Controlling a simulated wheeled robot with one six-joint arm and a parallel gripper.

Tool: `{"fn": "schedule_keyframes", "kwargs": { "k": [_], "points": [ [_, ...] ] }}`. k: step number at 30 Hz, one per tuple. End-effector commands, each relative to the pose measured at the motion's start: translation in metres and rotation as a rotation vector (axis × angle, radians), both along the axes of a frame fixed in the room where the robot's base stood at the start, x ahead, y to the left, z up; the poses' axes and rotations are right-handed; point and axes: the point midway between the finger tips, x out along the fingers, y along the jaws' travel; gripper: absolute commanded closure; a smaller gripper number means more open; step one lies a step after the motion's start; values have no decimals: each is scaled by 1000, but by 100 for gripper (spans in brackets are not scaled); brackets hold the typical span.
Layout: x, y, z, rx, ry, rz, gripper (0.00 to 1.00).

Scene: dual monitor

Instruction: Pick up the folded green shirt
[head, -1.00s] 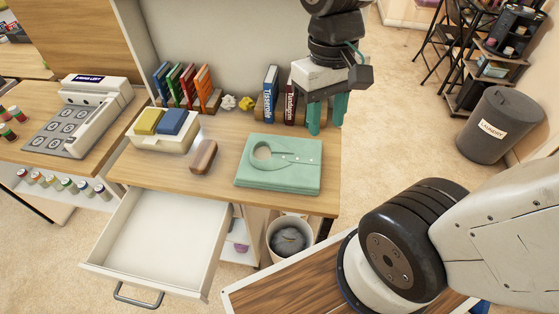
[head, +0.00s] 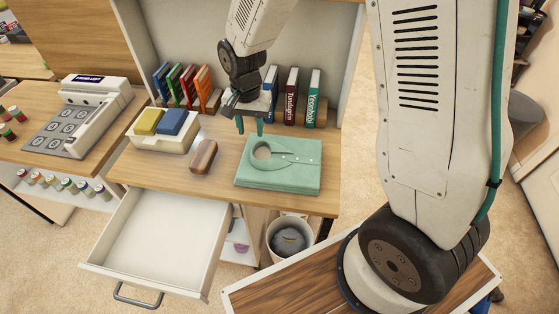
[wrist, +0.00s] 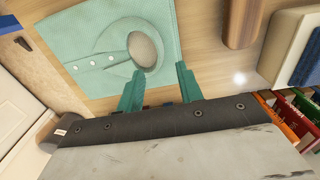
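The folded green shirt (head: 279,165) lies flat on the wooden desk (head: 160,178), near its right front corner. Its round collar opening is at the upper left of it. It also shows in the wrist view (wrist: 92,60) at the upper left, collar nearest to me. My gripper (head: 250,128) hangs above the desk, behind and slightly left of the shirt, fingers pointing down. In the wrist view its two green fingers (wrist: 160,88) are apart with nothing between them. It does not hold the shirt.
A brown oblong block (head: 204,157) lies left of the shirt. A white box with yellow and blue blocks (head: 160,145) stands farther left. Books (head: 292,98) line the back of the desk. An open white drawer (head: 160,245) juts out in front. A bin (head: 288,238) stands below.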

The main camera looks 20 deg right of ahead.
Motion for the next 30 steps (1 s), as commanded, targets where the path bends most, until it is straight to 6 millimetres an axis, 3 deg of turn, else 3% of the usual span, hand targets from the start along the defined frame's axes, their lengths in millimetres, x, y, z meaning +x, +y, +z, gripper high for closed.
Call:
{"fn": "schedule_keyframes", "kwargs": {
  "k": [14, 23, 27, 30],
  "points": [
    [-5, 6, -62, -1, 3, 3, 64],
    [-5, 6, -68, 0, 1, 4, 64],
    [-5, 6, -68, 0, 1, 4, 97],
    [-5, 6, -68, 0, 1, 4, 100]
  ]
}}
